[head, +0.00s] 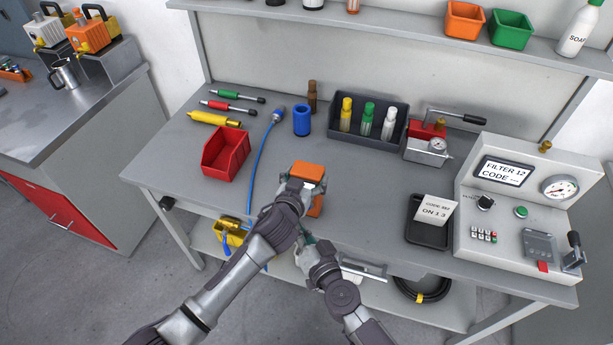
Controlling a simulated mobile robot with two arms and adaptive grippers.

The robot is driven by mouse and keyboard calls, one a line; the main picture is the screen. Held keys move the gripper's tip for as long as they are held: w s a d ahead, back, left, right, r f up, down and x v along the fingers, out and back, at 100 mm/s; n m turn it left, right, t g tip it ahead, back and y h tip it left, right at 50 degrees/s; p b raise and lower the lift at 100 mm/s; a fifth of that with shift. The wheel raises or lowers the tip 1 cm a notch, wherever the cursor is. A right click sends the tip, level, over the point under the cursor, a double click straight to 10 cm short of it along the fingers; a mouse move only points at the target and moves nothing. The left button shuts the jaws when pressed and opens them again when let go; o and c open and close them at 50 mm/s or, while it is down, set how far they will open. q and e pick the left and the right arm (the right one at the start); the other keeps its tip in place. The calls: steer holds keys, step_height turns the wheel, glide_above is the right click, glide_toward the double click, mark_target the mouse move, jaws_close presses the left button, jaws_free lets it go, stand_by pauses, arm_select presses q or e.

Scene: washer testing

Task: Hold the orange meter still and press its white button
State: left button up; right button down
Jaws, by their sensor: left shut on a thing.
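The orange meter (308,171) is near the front middle of the workbench. My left gripper (291,187) is shut on it at its left side. The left hand and wrist cover part of the meter, and a lower strip of orange shows to the right of the hand. The white button cannot be made out in this view. My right gripper (308,241) is just below the meter, at the bench's front edge. Its fingers are small and partly hidden behind the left arm, so I cannot tell whether they are open or whether they touch the meter.
A red bin (226,151), a blue cable (253,165) and a blue cylinder (302,120) are to the left and behind. A dark tray with bottles (367,140) stands at the back. A black tray with a card (427,236) and a test panel (532,195) are right.

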arm_select(q)
steer(key=shift+f, duration=0.1)
steer(key=o, duration=1.7)
steer(key=shift+s, duration=0.1)
